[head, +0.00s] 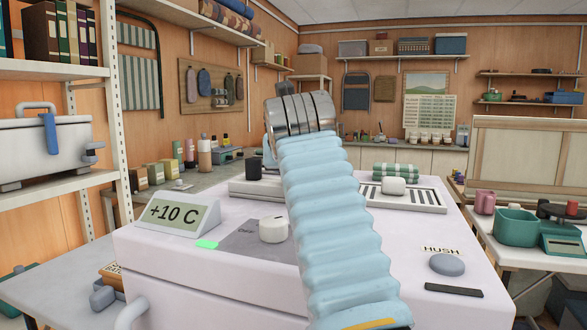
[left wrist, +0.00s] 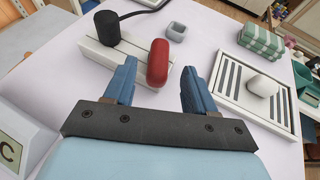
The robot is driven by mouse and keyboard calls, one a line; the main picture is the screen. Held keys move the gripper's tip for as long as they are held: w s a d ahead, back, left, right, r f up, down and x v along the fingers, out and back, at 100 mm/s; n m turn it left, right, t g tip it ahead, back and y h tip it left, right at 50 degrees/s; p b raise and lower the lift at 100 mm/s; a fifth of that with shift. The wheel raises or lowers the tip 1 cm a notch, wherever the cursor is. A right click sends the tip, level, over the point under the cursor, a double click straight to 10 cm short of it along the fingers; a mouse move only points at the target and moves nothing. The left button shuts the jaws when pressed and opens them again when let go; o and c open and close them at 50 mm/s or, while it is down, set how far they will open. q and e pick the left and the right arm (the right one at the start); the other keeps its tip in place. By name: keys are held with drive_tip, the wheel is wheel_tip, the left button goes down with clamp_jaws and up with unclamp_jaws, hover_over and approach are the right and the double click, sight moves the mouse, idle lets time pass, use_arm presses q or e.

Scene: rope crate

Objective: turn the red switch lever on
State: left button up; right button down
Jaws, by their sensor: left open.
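The red switch lever (left wrist: 158,62) shows in the left wrist view as a rounded red bar on a pale switch base (left wrist: 97,56). My right gripper is not in view.
The white top (head: 400,260) carries a "+10 C" sign (head: 177,214), a white dial (head: 273,229), a grey HUSH button (head: 446,264) and a slotted tray (head: 427,199) with a white knob. A folded green striped cloth (head: 397,171) lies behind.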

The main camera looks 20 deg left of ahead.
use_arm(q)
drive_tip(key=v, duration=0.8)
drive_tip(key=shift+s+d, duration=0.15)
drive_tip(key=shift+s, duration=0.05)
